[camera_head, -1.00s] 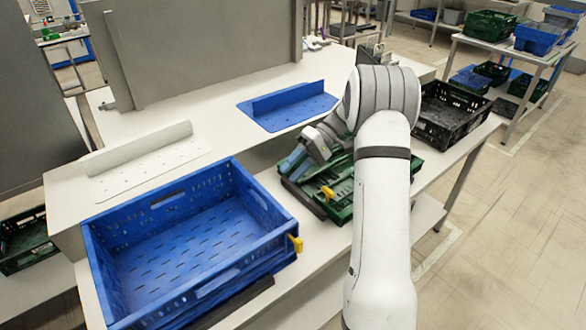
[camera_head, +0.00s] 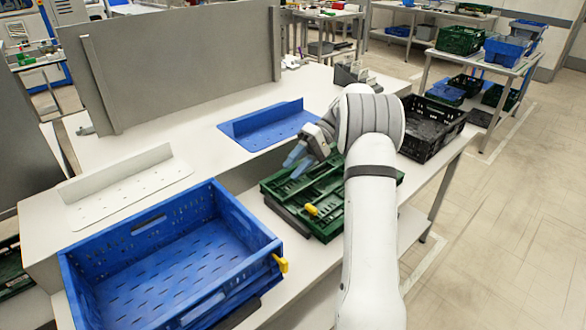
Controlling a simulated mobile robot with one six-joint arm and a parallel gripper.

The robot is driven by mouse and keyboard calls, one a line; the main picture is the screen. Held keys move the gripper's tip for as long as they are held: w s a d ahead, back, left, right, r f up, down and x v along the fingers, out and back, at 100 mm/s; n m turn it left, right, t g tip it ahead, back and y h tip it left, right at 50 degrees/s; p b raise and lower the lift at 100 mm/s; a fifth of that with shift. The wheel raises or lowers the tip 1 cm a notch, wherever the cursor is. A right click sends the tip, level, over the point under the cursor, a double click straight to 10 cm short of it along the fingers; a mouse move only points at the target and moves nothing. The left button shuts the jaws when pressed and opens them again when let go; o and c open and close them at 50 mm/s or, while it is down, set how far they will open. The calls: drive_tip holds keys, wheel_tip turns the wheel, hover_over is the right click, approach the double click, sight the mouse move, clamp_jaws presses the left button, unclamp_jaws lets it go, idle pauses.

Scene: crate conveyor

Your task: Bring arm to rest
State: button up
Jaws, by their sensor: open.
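My white and grey arm (camera_head: 372,235) reaches forward over the right part of the work table. My gripper (camera_head: 298,161) is open, its blue-grey fingers pointing left and a little down. It is above the back left part of a folded green crate (camera_head: 325,222) and apart from it as far as I can see. Nothing shows between the fingers. My arm hides the right part of the green crate.
An empty blue crate (camera_head: 262,243) with a yellow latch stands at the front left. Behind are a blue angled plate (camera_head: 243,139) and a white one (camera_head: 120,193). A black crate (camera_head: 449,129) stands to the right. A tall grey panel (camera_head: 185,65) rises behind. The right floor is clear.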

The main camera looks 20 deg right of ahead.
idle(0.5)
drive_tip(key=s+a+r+m+t+h, duration=0.1)
drive_tip(key=s+a+r+m+h, duration=0.1)
drive_tip(key=s+a+r+h, duration=0.3)
drive_tip(key=s+a+r+m+t+h, duration=0.1)
drive_tip(key=s+a, duration=0.2)
drive_tip(key=s, duration=0.4)
drive_tip(key=s+f+t+h, duration=0.1)
drive_tip(key=s+t+h, duration=0.1)
drive_tip(key=s, duration=0.6)
drive_tip(key=s+a+f+m+t+h+p, duration=0.1)
drive_tip(key=s+t+h, duration=0.2)
drive_tip(key=s, duration=0.5)
drive_tip(key=shift+s+f+m, duration=0.2)
drive_tip(key=shift+f+m, duration=0.05)
drive_tip(key=shift+m, duration=0.05)
idle(0.4)
drive_tip(key=shift+c, duration=0.6)
